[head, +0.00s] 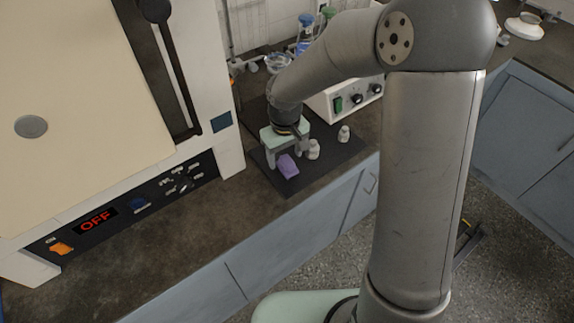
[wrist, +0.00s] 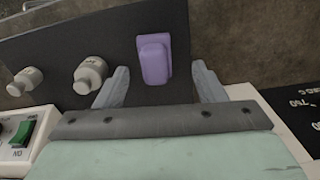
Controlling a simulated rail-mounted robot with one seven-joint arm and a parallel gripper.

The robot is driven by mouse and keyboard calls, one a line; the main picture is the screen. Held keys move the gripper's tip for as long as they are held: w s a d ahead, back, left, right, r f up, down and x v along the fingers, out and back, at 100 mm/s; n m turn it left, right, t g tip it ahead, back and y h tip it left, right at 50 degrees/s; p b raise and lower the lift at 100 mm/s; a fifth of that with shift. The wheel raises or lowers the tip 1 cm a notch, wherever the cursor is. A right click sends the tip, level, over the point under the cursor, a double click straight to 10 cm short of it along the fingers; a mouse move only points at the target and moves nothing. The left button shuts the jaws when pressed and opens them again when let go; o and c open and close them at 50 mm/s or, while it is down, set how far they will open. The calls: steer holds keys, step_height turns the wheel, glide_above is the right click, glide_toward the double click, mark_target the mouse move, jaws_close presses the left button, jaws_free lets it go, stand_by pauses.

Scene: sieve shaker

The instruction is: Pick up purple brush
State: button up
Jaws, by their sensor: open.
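The purple brush (head: 288,166) lies on a black mat (head: 312,178) on the dark counter, left of centre in the head view. In the wrist view the brush (wrist: 155,58) shows as a rounded purple block on the mat, between the two fingers and toward the right one. My gripper (head: 285,158) is over the mat, right by the brush. In the wrist view its fingers (wrist: 162,84) are spread apart with nothing between them gripped. I cannot tell the exact height of the fingertips above the mat.
Two pale weight-like pieces (head: 313,149) (head: 344,133) stand on the mat to the right of the brush. A white instrument (head: 344,100) with a green switch is behind them. A large furnace-like unit with an OFF display (head: 96,225) stands left. The counter's front edge is close.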

mark_target(287, 160)
steer(key=shift+w+d+f+p, duration=0.15)
steer(key=shift+f+p, duration=0.1)
steer(key=shift+f, duration=1.1)
steer(key=shift+w+d+f+p, duration=0.1)
steer(key=shift+f+p, duration=0.1)
steer(key=shift+f, duration=1.1)
steer(key=c, duration=1.1)
